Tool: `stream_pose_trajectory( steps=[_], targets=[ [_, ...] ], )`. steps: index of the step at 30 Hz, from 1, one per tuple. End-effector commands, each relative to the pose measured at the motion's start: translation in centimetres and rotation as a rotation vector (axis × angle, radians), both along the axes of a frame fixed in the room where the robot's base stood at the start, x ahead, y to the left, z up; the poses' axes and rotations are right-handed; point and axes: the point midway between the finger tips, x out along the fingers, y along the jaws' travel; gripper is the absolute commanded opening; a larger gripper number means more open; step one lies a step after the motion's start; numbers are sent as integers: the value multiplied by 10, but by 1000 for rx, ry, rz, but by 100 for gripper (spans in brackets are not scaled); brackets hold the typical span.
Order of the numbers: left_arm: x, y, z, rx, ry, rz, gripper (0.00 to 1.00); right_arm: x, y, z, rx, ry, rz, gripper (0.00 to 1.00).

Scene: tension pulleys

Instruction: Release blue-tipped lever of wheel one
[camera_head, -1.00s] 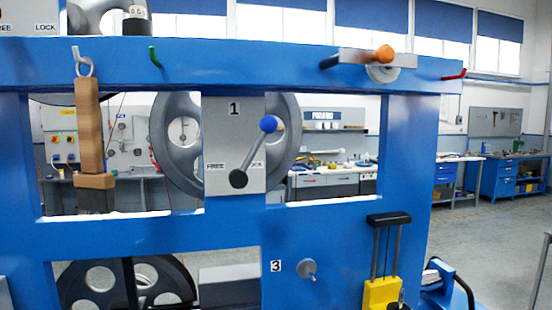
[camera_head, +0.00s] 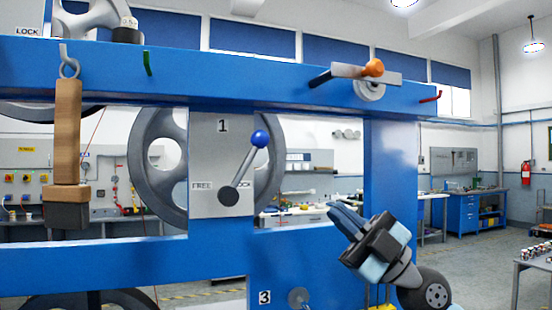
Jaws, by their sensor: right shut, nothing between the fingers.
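The blue-tipped lever (camera_head: 246,168) sits on the grey plate (camera_head: 208,160) marked 1, in front of wheel one (camera_head: 152,172). Its blue ball (camera_head: 260,138) is up and to the right of its dark pivot, leaning toward the LOCK label. The FREE label is left of the pivot. My right gripper (camera_head: 338,212) is below and right of the lever, apart from it, in front of the blue frame. Its fingers are shut and empty, pointing up and left. My left gripper is out of view.
The blue frame (camera_head: 330,95) spans the view. A wooden block (camera_head: 66,130) hangs from a hook at the left. An orange-knobbed lever (camera_head: 373,68) sticks out at the top right, beside a red hook (camera_head: 430,98). A knob (camera_head: 299,298) is next to label 3.

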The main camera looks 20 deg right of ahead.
Motion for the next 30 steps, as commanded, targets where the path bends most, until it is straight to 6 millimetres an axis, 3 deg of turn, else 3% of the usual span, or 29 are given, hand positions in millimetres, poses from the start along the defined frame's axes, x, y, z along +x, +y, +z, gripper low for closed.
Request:
stream_pose_trajectory(
  steps=[14, 30],
  targets=[
    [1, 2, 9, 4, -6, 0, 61, 3, 4, 10, 4, -3, 1, 0],
    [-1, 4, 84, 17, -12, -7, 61, 45, 65, 81, 5, -2, 1, 0]
  ],
)
